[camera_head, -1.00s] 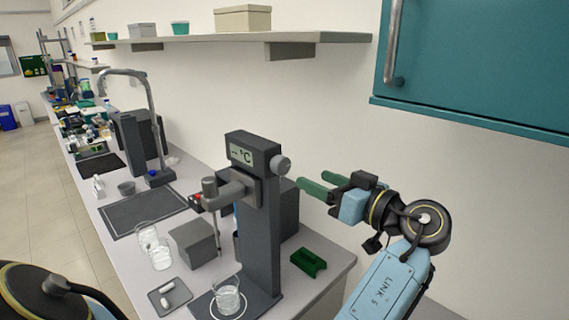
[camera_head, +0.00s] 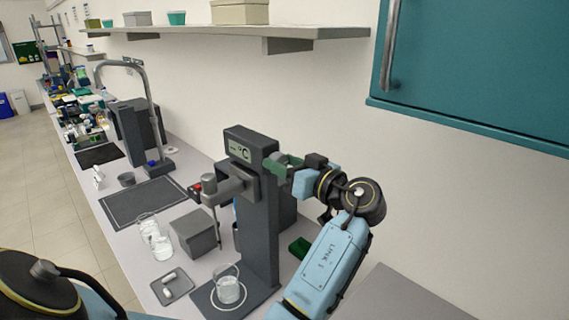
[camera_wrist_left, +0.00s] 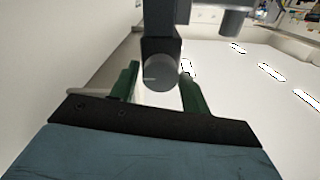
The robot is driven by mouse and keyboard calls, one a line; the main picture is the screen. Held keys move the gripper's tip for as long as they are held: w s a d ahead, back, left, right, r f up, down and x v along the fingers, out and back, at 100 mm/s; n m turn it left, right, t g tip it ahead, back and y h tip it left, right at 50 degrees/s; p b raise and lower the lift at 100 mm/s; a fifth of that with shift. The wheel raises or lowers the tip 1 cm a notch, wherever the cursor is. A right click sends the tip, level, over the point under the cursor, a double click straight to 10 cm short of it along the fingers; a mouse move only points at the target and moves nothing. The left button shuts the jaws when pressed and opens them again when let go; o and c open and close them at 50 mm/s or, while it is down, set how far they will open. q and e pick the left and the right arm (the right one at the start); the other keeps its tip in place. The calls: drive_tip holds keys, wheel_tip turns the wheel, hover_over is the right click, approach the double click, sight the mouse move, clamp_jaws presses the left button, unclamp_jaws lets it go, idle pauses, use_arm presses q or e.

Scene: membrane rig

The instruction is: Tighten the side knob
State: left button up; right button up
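The dark grey stand with a °C display (camera_head: 240,151) is upright on the bench. Its round grey side knob (camera_wrist_left: 160,73) shows in the left wrist view between the green fingertips of my left gripper (camera_wrist_left: 160,88). In the head view the left gripper (camera_head: 284,166) is at the stand's upper right side, and its fingers largely hide the knob. The fingers are open on either side of the knob, with a narrow gap visible at least on the left. My right gripper is not in view.
A beaker (camera_head: 228,288) stands on the stand's base. A small tray (camera_head: 172,288), a grey block (camera_head: 195,232) and a green holder (camera_head: 299,247) are nearby. A wall shelf (camera_head: 225,38) and a teal cabinet (camera_head: 475,75) are above.

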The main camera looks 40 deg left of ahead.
use_arm(q)
drive_tip(key=c, duration=0.6)
drive_tip(key=shift+c, duration=0.2)
drive_tip(key=shift+m, duration=0.4)
drive_tip(key=shift+m+b, duration=0.3)
drive_tip(key=shift+m, duration=0.2)
drive_tip(key=m, duration=0.2)
drive_tip(key=shift+m, duration=0.3)
drive_tip(key=m, duration=0.7)
drive_tip(key=shift+w, duration=0.1)
drive_tip(key=m, duration=0.6)
drive_tip(key=shift+m+p, duration=0.3)
